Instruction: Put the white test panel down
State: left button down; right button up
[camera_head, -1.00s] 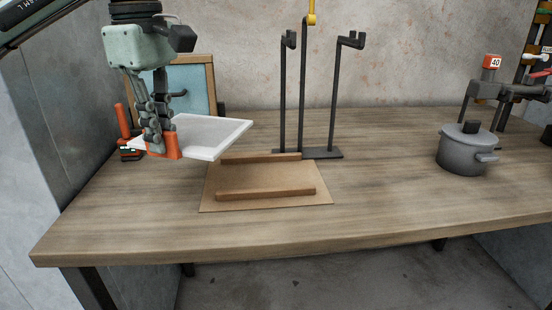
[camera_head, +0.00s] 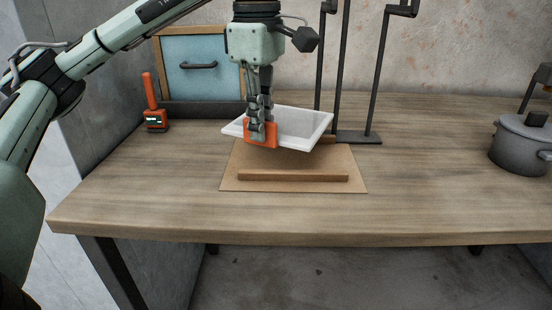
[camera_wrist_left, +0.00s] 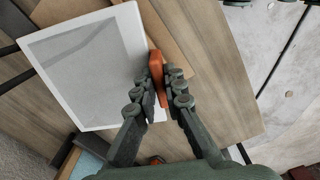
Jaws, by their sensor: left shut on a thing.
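The white test panel (camera_head: 300,122) is a flat white-rimmed plate with a greyish middle and an orange grip block (camera_head: 270,140) at its near left edge. My left gripper (camera_head: 260,130) is shut on that orange block. It holds the panel roughly level, apparently above the rear part of a brown board (camera_head: 235,172) with two wooden rails. The front rail (camera_head: 292,175) is in full view; the rear rail is partly hidden by the panel. The left wrist view also shows the panel (camera_wrist_left: 90,65) and the fingers around the orange block (camera_wrist_left: 158,78). My right gripper is out of view.
A black stand with tall posts (camera_head: 372,85) rises just behind and right of the panel. A grey pot (camera_head: 520,150) is at the right. An orange-handled tool (camera_head: 153,110) and a blue framed panel (camera_head: 200,72) are at the left. The front table strip is clear.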

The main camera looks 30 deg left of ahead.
aim_at(298, 129)
pick_arm(q)
jog(key=shift+w+d+f, duration=0.35)
jog(key=shift+w+d, duration=0.15)
jog(key=shift+d, duration=0.1)
jog(key=shift+w+d+f+p, duration=0.3)
jog(key=shift+d+f, duration=0.05)
jog(key=shift+f, duration=1.95)
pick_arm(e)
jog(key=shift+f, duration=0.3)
pick_arm(q)
jog(key=shift+f, duration=0.15)
jog(key=c, duration=1.6)
grip_release()
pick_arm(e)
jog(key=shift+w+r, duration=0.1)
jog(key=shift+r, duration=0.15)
